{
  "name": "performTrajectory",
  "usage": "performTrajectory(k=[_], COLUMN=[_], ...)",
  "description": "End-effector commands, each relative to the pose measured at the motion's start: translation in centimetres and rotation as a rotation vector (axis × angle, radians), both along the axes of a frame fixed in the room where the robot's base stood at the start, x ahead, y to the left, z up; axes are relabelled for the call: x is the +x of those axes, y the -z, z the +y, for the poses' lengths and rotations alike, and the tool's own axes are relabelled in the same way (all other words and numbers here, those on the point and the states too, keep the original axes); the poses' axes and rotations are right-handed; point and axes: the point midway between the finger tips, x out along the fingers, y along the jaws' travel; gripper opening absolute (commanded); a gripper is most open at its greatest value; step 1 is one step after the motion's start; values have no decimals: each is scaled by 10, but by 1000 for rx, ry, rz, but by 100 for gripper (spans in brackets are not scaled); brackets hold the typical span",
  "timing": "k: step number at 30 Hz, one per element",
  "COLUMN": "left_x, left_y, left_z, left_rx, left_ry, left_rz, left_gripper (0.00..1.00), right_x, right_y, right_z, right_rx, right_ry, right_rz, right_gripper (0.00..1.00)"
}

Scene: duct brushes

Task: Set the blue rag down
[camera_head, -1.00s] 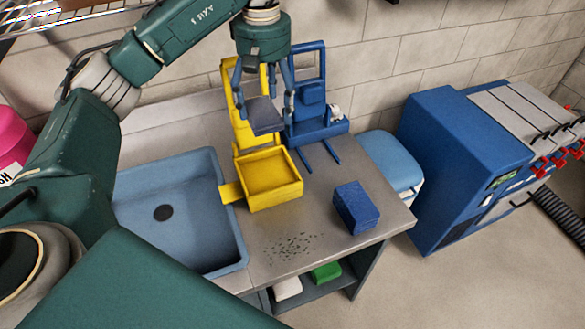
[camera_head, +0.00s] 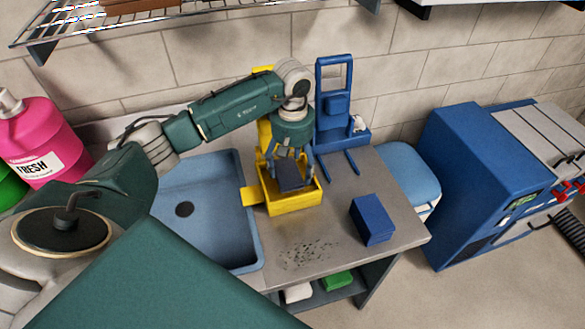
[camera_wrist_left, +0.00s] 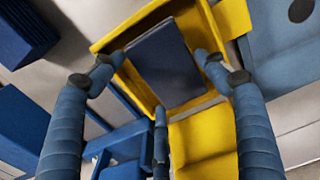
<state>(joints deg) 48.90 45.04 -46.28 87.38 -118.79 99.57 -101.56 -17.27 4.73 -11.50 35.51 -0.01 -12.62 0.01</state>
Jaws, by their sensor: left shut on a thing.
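The blue rag (camera_head: 291,177) is a flat, dark blue-grey piece held in my left gripper (camera_head: 287,166). It is at the yellow tray (camera_head: 293,206), within its rim as seen from the head. In the left wrist view the rag (camera_wrist_left: 165,64) lies between the fingers of my left gripper (camera_wrist_left: 158,66), with the yellow tray (camera_wrist_left: 128,35) around and behind it. I cannot tell if the rag touches the tray floor. My right gripper is not in view.
A blue block (camera_head: 372,219) stands on the counter right of the tray. A blue forklift-like stand (camera_head: 337,115) is behind, with prongs reaching forward. A blue sink (camera_head: 205,220) is at left. Dark specks (camera_head: 305,254) lie on the counter front. A pink bottle (camera_head: 40,140) stands at far left.

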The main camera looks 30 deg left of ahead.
Motion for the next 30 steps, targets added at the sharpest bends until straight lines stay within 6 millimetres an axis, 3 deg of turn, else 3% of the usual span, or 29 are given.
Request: performTrajectory(k=[4,15,16,17,28,30], left_x=[-1,0,0,0,0,1], left_y=[18,24,23,22,16,11], left_z=[-1,0,0,0,0,0], left_rx=[-2,0,-1,-1,-1,0], left_ry=[0,0,0,0,0,0], left_rz=[1,-1,-1,-1,0,-4], left_gripper=[53,53,78,81,81,81], right_x=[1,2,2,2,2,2], right_y=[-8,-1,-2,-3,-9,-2], right_z=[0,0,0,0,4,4], right_rx=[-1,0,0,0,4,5], right_ry=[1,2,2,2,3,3], right_rz=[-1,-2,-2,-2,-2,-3], right_gripper=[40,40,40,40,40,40])
